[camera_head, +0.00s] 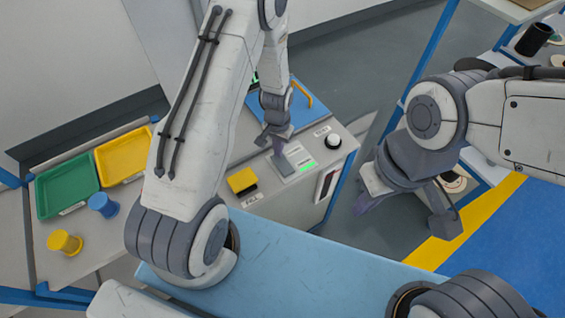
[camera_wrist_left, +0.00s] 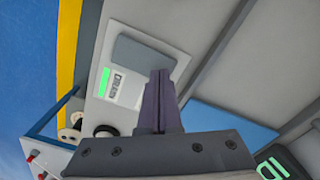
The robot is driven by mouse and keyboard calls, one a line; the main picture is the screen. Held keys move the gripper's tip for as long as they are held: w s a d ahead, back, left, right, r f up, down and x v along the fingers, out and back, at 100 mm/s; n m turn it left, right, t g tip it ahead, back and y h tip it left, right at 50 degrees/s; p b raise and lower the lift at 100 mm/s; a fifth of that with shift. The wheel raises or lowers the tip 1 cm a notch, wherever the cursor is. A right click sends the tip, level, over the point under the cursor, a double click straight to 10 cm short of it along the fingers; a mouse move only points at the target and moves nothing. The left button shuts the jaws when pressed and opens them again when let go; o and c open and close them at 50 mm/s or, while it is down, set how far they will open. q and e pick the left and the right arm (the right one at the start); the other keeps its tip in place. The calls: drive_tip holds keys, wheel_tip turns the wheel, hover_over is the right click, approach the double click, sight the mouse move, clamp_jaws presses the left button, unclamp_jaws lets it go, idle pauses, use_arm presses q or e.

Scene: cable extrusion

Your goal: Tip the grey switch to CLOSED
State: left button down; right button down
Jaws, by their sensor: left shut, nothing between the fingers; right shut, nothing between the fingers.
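The grey switch (camera_head: 285,164) is a flat paddle on a white plate of the machine's top, with a green lit strip (camera_head: 307,167) beside it. In the left wrist view the grey switch (camera_wrist_left: 145,53) looks tilted, and the green strip (camera_wrist_left: 104,81) is lit. My left gripper (camera_head: 278,148) is shut and empty, its purple fingertips (camera_wrist_left: 161,74) overlapping the paddle's edge in view. Whether they touch cannot be told. My right gripper (camera_head: 364,205) is shut and empty, off to the right of the machine.
A blue panel (camera_head: 262,108) lies behind my left gripper.

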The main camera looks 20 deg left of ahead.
use_arm(q)
drive_tip(key=shift+f+b, duration=0.45)
drive_tip(key=shift+f, duration=0.2)
drive_tip(key=shift+r, duration=0.1)
drive_tip(key=shift+r+p, duration=2.8)
drive_tip(key=shift+r, duration=0.7)
